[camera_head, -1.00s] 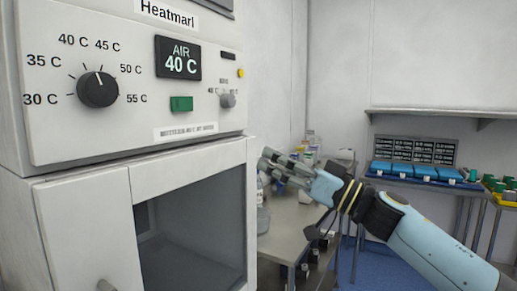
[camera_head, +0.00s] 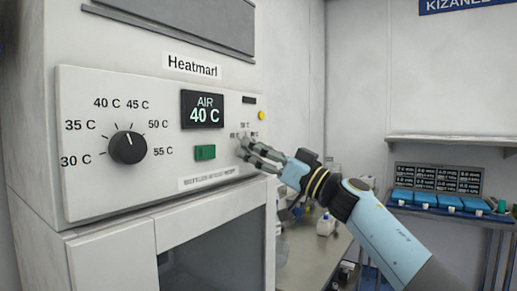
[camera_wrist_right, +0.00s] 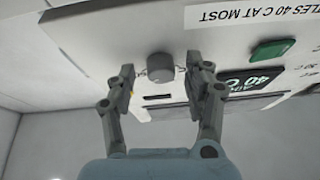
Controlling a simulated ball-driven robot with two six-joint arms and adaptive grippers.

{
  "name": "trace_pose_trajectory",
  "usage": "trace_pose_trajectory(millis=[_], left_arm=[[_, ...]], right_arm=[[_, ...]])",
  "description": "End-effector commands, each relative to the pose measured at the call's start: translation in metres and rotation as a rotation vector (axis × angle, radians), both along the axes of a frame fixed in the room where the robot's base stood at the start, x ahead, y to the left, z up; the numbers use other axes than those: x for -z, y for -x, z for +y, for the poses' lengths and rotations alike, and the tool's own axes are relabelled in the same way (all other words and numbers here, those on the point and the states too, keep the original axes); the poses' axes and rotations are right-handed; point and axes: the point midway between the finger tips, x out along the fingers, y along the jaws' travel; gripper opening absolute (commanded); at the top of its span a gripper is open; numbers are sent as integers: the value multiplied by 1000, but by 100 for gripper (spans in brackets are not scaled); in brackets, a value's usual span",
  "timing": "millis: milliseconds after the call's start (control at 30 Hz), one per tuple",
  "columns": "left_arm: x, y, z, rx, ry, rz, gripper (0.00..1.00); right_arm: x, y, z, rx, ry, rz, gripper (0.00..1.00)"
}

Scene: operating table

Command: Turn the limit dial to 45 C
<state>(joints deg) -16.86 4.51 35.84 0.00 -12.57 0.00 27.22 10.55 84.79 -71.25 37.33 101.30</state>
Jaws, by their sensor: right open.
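The small grey limit dial (camera_wrist_right: 160,67) sits on the white panel, between my right gripper's fingertips in the wrist view, with a gap on each side. In the head view, my right gripper's fingers (camera_head: 246,147) largely cover it, and small markings show just above them. My right gripper (camera_wrist_right: 158,82) is open and empty, close in front of the dial. The dial's exact setting is too small to tell. My left gripper is not in view.
A large black dial (camera_head: 128,147), a display (camera_head: 203,109) reading AIR 40 C and a green button (camera_head: 205,152) share the panel. The button is left of my right gripper. A bench (camera_head: 312,245) with bottles stands behind my right arm.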

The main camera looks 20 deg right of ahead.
Motion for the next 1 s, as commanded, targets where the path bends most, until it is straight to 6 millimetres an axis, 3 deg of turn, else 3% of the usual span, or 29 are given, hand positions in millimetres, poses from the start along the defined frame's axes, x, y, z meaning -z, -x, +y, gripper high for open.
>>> trace_pose_trajectory(millis=[200,600,1000], left_arm=[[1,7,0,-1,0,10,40],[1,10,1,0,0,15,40],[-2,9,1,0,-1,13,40]], right_arm=[[0,0,0,0,0,0,51],[0,0,0,0,0,0,0],[0,0,-1,0,62,-47,0]])
